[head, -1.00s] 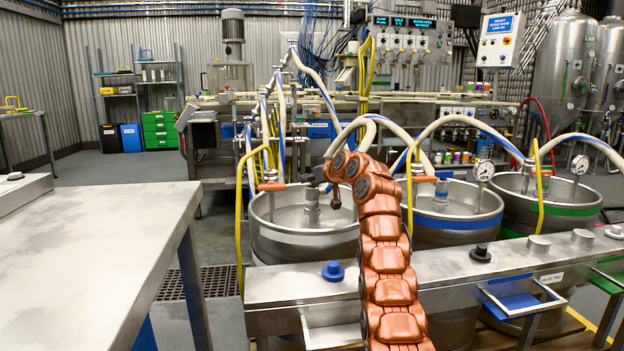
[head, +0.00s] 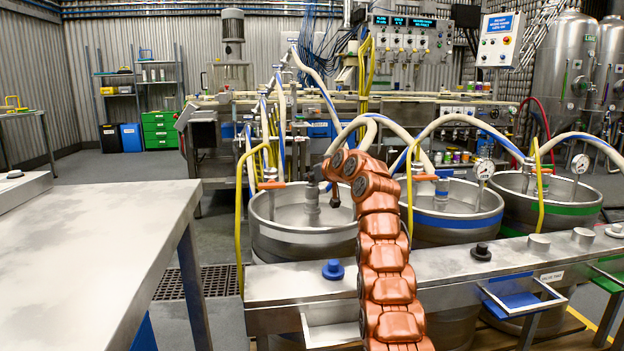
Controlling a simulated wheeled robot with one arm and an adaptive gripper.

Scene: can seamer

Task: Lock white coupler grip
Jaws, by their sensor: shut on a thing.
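The keg with the white band (head: 290,236) stands at the left of the row. Its metal coupler (head: 312,207) rises upright from the middle of the keg's top. My copper-coloured arm reaches up and left over the keg. My gripper (head: 317,174), small and dark at the arm's end, is shut at the top of this coupler. The grip inside the jaws is mostly hidden by the gripper and the arm, so its exact angle cannot be told.
A blue-banded keg (head: 450,215) and a green-banded keg (head: 550,200) stand to the right. White and yellow hoses arch close around my arm. A steel bench (head: 440,275) with a blue knob (head: 333,270) runs in front. A steel table (head: 90,260) fills the left foreground.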

